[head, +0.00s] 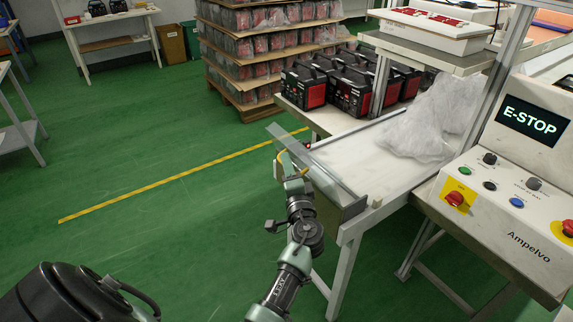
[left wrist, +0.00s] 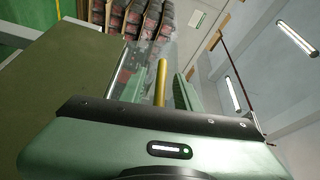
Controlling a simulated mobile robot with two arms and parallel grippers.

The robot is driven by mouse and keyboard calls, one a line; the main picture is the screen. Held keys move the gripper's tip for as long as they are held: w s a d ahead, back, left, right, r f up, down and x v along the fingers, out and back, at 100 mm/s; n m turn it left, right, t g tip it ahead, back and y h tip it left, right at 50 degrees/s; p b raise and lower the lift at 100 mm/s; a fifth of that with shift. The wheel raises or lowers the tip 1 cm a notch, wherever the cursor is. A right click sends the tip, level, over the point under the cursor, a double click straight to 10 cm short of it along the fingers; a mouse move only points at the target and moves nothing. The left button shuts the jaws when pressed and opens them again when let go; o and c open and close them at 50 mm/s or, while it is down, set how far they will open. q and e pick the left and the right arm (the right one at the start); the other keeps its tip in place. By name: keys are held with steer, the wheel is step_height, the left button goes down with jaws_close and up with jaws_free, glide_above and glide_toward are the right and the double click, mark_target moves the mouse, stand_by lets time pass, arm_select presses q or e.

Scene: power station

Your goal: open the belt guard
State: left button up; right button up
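The belt guard (head: 318,172) is a long clear panel with a grey edge, across the near-left end of the white belt (head: 352,150). It appears to stand raised at a slant, not flat. A yellow handle (head: 281,158) sits on its outer side. My left gripper (head: 291,172) is at this handle. In the left wrist view the yellow handle (left wrist: 161,82) stands between the fingers, with a gap to the green right finger (left wrist: 183,92); the left finger is hard to make out. The clear panel shows behind it. My right gripper is out of view.
A control panel (head: 515,205) with an E-STOP screen (head: 532,121) and buttons stands at the right. Plastic wrap (head: 425,120) lies on the belt. Black-and-red power units (head: 350,88) stand behind it. The green floor (head: 130,225) at left is clear.

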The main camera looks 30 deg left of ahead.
arm_select(q)
jaws_close()
stand_by(1.3)
